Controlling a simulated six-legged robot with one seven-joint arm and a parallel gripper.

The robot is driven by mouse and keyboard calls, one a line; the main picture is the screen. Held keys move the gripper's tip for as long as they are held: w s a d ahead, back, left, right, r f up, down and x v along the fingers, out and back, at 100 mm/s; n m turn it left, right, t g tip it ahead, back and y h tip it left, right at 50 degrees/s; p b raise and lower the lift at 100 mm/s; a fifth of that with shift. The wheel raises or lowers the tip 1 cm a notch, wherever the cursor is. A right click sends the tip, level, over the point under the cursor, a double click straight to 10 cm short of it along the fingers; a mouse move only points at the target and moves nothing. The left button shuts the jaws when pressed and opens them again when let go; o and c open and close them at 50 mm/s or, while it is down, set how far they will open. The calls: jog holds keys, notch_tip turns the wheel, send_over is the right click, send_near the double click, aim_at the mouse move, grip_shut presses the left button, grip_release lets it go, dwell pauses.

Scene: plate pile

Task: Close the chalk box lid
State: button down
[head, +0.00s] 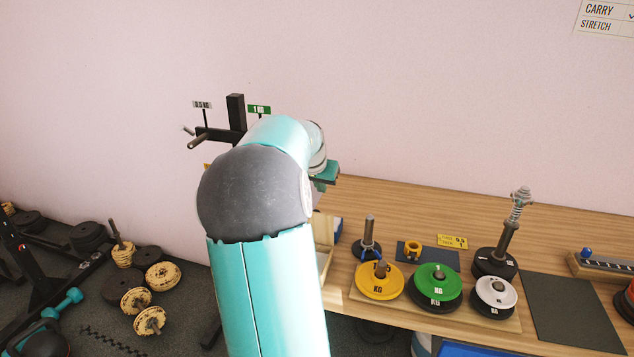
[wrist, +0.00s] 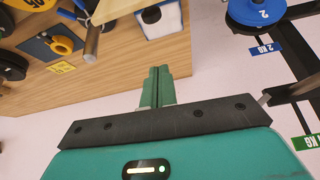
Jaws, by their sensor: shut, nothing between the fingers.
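My gripper (wrist: 157,88) is shut and empty in the wrist view, its two green fingers pressed together. In the head view it shows partly as a teal part (head: 326,173) behind my arm.
The wooden table (head: 400,195) carries yellow (head: 380,283), green (head: 436,278) and white plates, upright posts and a dark mat (head: 570,310). A black rack (head: 236,115) stands near the wall left of the table; it holds a blue plate (wrist: 258,12) in the wrist view.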

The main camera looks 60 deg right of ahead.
jog(key=f, duration=0.2)
jog(key=a+f, duration=0.1)
jog(key=f, duration=0.2)
jog(key=shift+a+f, duration=0.15)
jog(key=shift+a, duration=0.05)
